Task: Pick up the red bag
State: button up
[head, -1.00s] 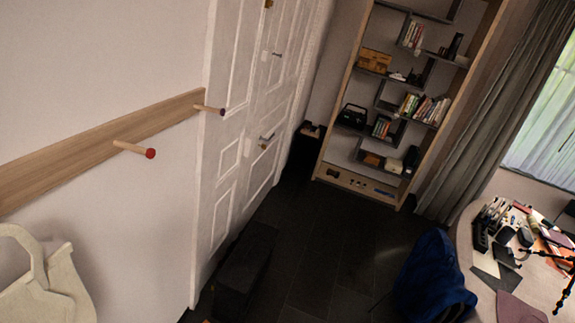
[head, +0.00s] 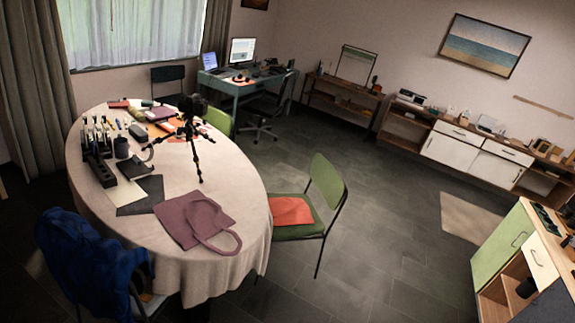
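A dull maroon bag (head: 178,222) lies flat near the front edge of the round table (head: 235,192). Its looped handle points toward the lower right. A brighter orange-red flat item (head: 291,210) lies on the seat of a green chair (head: 328,182) beside the table; I cannot tell whether it is also a bag. My gripper is not in view.
A black tripod (head: 190,145) stands on the table among several small items. A blue jacket or bag (head: 88,262) is at the lower left, against the table. A green-fronted cabinet (head: 503,243) is at the right.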

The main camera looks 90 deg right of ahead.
aim_at(285, 211)
jog(key=z, duration=2.6)
jog(key=i+l, duration=0.2)
jog(key=i, duration=0.4)
jog(key=i+l+u, duration=0.15)
jog(key=i, duration=0.4)
jog(key=i+l, duration=0.25)
jog(key=i, duration=0.35)
jog(key=i+l+u, duration=0.15)
jog(key=i, duration=0.4)
jog(key=i+l, duration=0.4)
jog(key=i, duration=0.15)
jog(key=i+l+u, duration=0.1)
jog(key=i+l, duration=0.2)
jog(key=i, duration=0.25)
